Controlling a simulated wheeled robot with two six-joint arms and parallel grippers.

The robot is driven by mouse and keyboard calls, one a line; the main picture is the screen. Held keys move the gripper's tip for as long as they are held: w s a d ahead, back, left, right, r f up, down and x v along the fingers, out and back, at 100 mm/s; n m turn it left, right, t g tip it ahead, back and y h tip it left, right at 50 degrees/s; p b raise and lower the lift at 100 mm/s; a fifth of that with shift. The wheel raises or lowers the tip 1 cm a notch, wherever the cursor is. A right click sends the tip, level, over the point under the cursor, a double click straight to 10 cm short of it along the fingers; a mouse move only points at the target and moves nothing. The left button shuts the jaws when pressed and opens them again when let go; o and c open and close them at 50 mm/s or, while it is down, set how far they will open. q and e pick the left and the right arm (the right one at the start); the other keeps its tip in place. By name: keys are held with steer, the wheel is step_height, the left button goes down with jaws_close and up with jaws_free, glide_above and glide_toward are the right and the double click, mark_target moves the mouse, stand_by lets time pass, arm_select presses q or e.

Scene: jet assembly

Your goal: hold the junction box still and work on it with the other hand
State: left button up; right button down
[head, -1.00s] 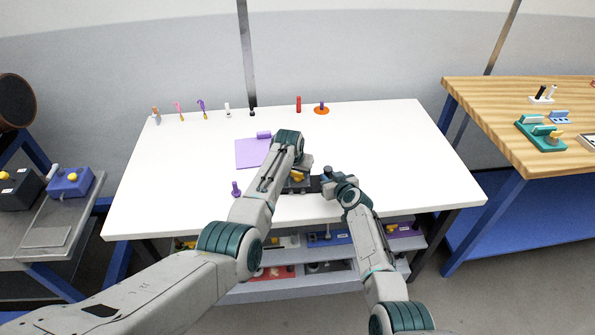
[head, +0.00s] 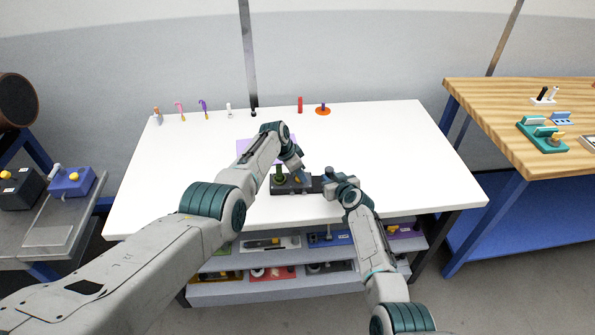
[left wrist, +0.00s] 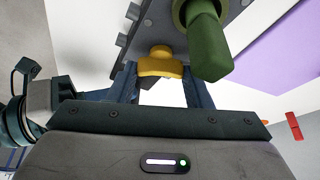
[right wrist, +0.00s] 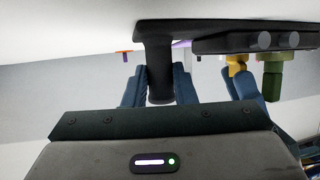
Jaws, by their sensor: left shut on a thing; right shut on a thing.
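The junction box (head: 284,190) is a dark grey box near the front edge of the white table. A green knob (head: 280,175) stands on it; in the left wrist view the green knob (left wrist: 207,42) is beside my fingers. My left gripper (head: 299,175) is shut on the yellow knob (left wrist: 160,62) of the box. The yellow knob is hidden in the head view but shows in the right wrist view (right wrist: 236,66). My right gripper (head: 327,181) is shut on the black handle (right wrist: 158,62) at the box's right side.
A purple mat (head: 245,150) lies behind the box, partly hidden by my left arm. Several small tools stand along the back edge, with a red cylinder (head: 300,104) and an orange disc (head: 323,110). The table's right side is clear. Shelves (head: 270,285) are below.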

arm_select(q)
steer(key=shift+m, duration=0.3)
steer(key=o, duration=0.7)
steer(key=shift+r, duration=0.1)
steer(key=shift+a+r, duration=0.15)
steer(key=shift+r, duration=0.2)
steer(key=v, duration=1.1)
